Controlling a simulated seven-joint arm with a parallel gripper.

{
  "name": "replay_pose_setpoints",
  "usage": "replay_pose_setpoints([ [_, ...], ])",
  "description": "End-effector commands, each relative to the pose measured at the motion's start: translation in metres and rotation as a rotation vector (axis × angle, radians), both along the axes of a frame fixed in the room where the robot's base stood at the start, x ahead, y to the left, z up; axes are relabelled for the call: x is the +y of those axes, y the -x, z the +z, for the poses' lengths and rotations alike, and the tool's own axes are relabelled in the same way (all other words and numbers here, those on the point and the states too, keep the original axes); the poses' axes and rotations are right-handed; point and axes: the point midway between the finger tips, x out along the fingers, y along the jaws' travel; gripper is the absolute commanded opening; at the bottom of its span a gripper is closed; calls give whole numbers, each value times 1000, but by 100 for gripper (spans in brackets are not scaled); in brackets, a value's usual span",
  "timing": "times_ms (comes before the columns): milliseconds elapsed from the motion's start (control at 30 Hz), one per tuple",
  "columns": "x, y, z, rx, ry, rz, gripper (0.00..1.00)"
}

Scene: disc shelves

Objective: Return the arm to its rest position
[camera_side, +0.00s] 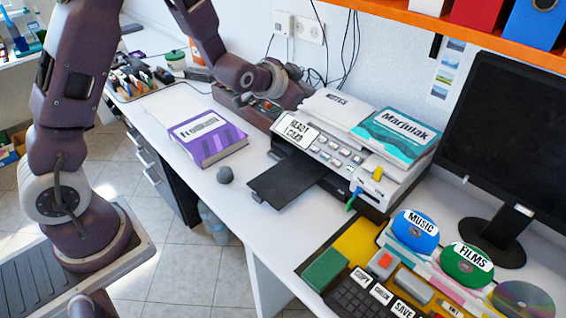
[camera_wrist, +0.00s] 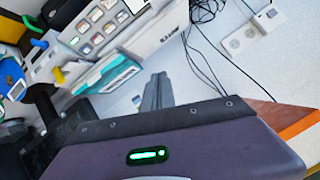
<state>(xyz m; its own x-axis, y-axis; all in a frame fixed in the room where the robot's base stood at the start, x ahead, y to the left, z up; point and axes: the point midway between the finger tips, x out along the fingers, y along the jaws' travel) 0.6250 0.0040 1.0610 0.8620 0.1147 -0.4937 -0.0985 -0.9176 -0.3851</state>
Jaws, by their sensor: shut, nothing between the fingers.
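My arm reaches in from the top of the side view and bends down to my gripper, whose purple-brown body (camera_side: 262,108) is at the back of the white desk, left of the printer. Its fingers cannot be made out there. In the wrist view my gripper (camera_wrist: 157,80) shows two grey fingers close together, shut and empty. A blue MUSIC disc (camera_side: 415,229), a green FILMS disc (camera_side: 466,265) and a shiny unlabelled disc (camera_side: 523,301) are at the lower right of the side view, well away from my gripper.
The printer (camera_side: 340,152) with its black tray (camera_side: 291,179) and a teal Marjulak book (camera_side: 396,133) stands right of my gripper. A purple book (camera_side: 208,138) lies in front. Cables (camera_wrist: 205,50) hang along the wall. A monitor (camera_side: 510,140) and orange shelf (camera_side: 480,40) are at right.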

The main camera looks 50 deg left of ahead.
Motion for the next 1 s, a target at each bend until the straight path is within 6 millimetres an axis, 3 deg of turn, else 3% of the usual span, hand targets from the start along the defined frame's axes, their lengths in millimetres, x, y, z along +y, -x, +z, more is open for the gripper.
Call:
replay_pose_setpoints([
  [33,-4,21,32,28,57,22,0],
  [167,-21,105,83,171,202,72,0],
  [200,-26,136,94,217,237,84,0],
  [300,-38,218,109,326,304,118,0],
  [400,-46,290,110,420,339,153,0],
  [500,-49,340,104,485,354,184,0],
  [633,-50,367,98,525,360,205,0],
  [1000,-50,369,97,530,360,206,0],
])
